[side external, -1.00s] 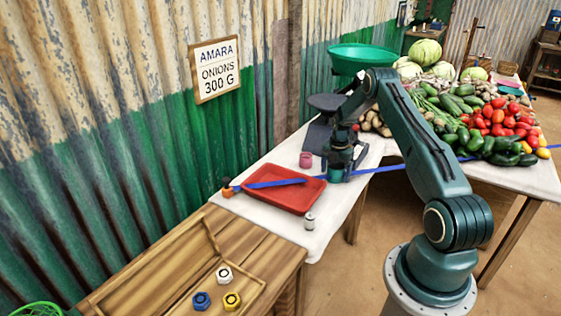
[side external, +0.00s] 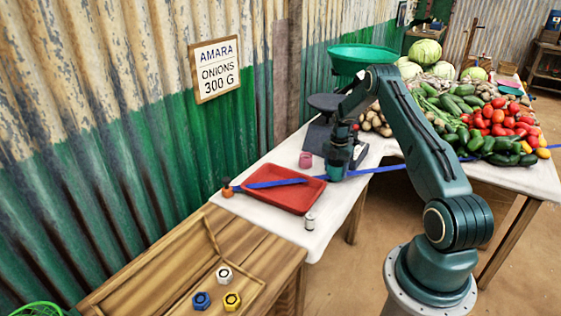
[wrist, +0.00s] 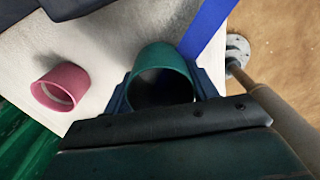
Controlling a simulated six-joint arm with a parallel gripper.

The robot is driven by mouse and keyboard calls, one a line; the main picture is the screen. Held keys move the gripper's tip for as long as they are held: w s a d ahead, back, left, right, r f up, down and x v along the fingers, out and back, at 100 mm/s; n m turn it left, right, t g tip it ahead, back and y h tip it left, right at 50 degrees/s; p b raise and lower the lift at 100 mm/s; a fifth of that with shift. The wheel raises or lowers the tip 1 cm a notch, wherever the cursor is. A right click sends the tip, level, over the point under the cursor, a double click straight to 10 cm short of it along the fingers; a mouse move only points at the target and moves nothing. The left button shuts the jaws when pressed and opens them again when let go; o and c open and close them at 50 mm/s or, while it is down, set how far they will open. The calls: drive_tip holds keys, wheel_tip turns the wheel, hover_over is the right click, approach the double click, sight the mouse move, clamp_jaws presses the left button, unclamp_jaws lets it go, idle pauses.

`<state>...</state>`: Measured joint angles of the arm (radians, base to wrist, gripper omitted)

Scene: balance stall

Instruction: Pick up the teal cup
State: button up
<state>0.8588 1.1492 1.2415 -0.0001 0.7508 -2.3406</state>
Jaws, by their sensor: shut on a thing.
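The teal cup (wrist: 163,59) is between my gripper's two fingers in the wrist view, with its open mouth toward the camera. My gripper (wrist: 160,95) is shut on it, one finger on each side. In the side external view my gripper (side external: 337,168) is low at the table's front edge, right of the red tray, and the cup (side external: 336,175) shows only in part beneath it. Whether the cup touches the table cannot be told.
A pink cup (wrist: 61,87) stands close by on the white table. A red tray (side external: 287,199) with a blue strip (side external: 275,183) across it lies to the left. A dark scale with a green bowl (side external: 362,57) stands behind. Vegetables (side external: 490,125) fill the right.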

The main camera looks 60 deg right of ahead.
sight(336, 163)
wheel_tip(336, 163, up, 19)
idle(0.5)
idle(0.5)
